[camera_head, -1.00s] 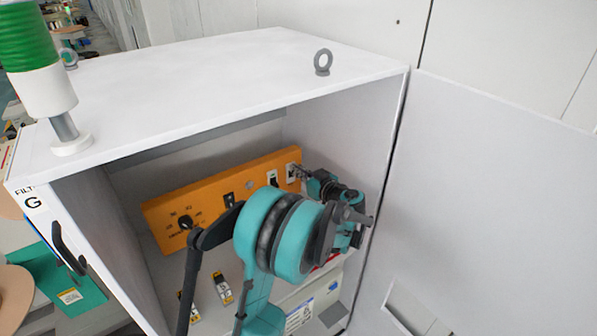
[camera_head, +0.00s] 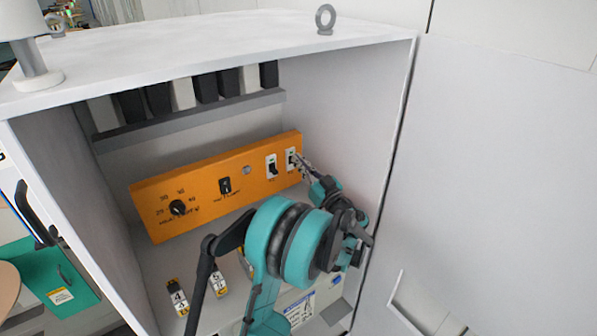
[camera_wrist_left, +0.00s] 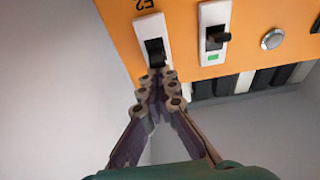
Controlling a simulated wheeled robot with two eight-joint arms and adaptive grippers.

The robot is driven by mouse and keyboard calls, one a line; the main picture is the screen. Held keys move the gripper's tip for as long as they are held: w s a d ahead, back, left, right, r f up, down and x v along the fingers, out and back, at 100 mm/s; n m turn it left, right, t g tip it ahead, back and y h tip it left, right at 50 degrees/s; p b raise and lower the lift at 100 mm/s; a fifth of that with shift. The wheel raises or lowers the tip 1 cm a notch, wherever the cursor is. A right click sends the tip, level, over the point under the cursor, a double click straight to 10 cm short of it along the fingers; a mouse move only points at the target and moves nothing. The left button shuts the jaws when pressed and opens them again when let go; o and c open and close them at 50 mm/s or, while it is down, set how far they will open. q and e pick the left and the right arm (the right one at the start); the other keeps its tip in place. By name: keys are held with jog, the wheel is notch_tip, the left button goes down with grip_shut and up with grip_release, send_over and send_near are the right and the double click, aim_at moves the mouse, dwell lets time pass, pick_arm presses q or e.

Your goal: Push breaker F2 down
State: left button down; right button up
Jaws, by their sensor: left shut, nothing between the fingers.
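Breaker F2 (camera_head: 291,156) is the rightmost white switch plate with a black lever on the orange panel (camera_head: 213,203) inside the open cabinet. In the left wrist view, which is upside down, breaker F2 (camera_wrist_left: 151,29) sits below its printed label, and its black lever shows just past the fingertips. My left gripper (camera_head: 301,161) is shut and empty, its tips at the plate's right side in the head view. In the wrist view the left gripper (camera_wrist_left: 159,77) overlaps the lever end of the plate; I cannot tell whether it touches. My right gripper is not in view.
A similar breaker (camera_head: 271,167) is directly left of F2. A rocker switch (camera_head: 225,186) and a rotary knob (camera_head: 178,207) are further left. The cabinet's right wall (camera_head: 352,110) is close to my left arm. The open door (camera_head: 500,170) stands at right.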

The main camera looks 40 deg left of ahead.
pick_arm(q)
jog(key=f+y+b, duration=0.1)
jog(key=b, duration=0.1)
jog(key=shift+f+b, duration=0.35)
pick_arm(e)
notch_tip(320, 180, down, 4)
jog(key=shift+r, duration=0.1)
pick_arm(q)
jog(key=v, duration=1.2)
jog(key=shift+s+a+f, duration=0.1)
jog(key=shift+f, duration=0.05)
